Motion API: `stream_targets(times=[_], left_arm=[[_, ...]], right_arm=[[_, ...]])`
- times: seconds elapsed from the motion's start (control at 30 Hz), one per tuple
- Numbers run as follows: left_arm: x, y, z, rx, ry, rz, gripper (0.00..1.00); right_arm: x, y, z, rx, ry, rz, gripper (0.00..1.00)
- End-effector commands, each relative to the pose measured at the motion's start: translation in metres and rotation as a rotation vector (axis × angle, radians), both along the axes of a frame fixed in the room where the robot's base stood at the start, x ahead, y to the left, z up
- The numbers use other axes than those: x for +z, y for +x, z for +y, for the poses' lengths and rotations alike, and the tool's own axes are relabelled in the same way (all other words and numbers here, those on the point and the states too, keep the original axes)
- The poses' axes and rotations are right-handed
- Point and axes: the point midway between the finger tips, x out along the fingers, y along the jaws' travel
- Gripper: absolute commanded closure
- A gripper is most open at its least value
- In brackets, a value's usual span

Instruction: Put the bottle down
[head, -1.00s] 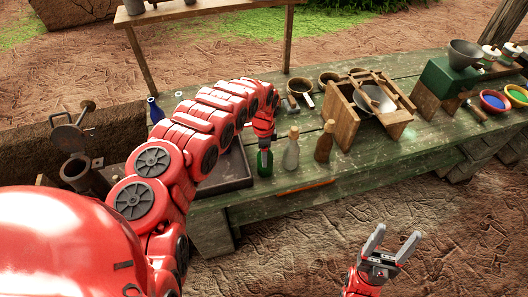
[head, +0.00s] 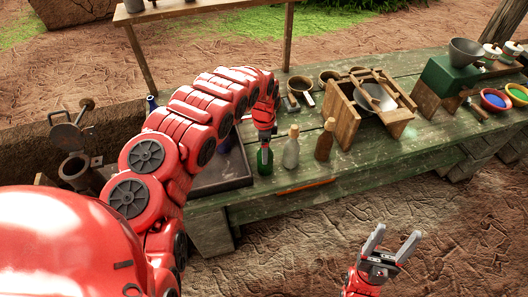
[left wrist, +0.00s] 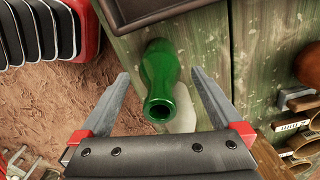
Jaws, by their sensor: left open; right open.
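A green bottle (head: 265,163) stands upright on the green wooden table (head: 345,168), at the left end of a row of bottles near the front edge. My left gripper (head: 264,139) is just above it, pointing down. In the left wrist view the green bottle (left wrist: 161,72) shows between the two spread fingers, with a gap on each side and its open mouth towards the camera. The left gripper is open and holds nothing. My right gripper (head: 390,245) is open and empty, in front of the table over the dirt ground.
A pale bottle (head: 291,151) and a brown bottle (head: 325,141) stand to the right of the green one. A dark tray (head: 222,183) lies to the left. An orange strip (head: 306,187) lies at the front edge. A wooden stand (head: 345,115) is farther right.

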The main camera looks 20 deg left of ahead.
Motion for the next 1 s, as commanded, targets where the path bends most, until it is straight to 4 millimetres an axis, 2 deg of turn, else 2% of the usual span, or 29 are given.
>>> stream_targets(times=[0.17,0.23,0.3,0.4,0.6,1.0], left_arm=[[0.032,0.002,0.003,0.002,0.006,-0.006,0.0],[0.051,0.002,0.003,0.002,0.004,-0.006,0.0],[0.071,0.001,0.004,0.004,0.002,-0.003,0.0],[0.082,0.0,0.003,0.002,0.002,-0.001,0.0],[0.096,0.0,0.002,0.002,0.0,0.001,0.0],[0.097,0.0,0.001,0.002,0.001,0.001,0.0]], right_arm=[[-0.012,0.0,0.0,0.0,0.0,0.0,0.36],[-0.01,0.0,0.0,0.0,0.0,0.0,0.36],[0.004,0.0,0.0,0.0,0.0,0.0,0.36],[0.011,0.0,0.0,0.0,0.0,0.0,0.36],[0.013,0.0,0.0,0.0,0.0,0.0,0.36],[0.013,0.0,0.0,0.0,0.0,0.0,0.36]])
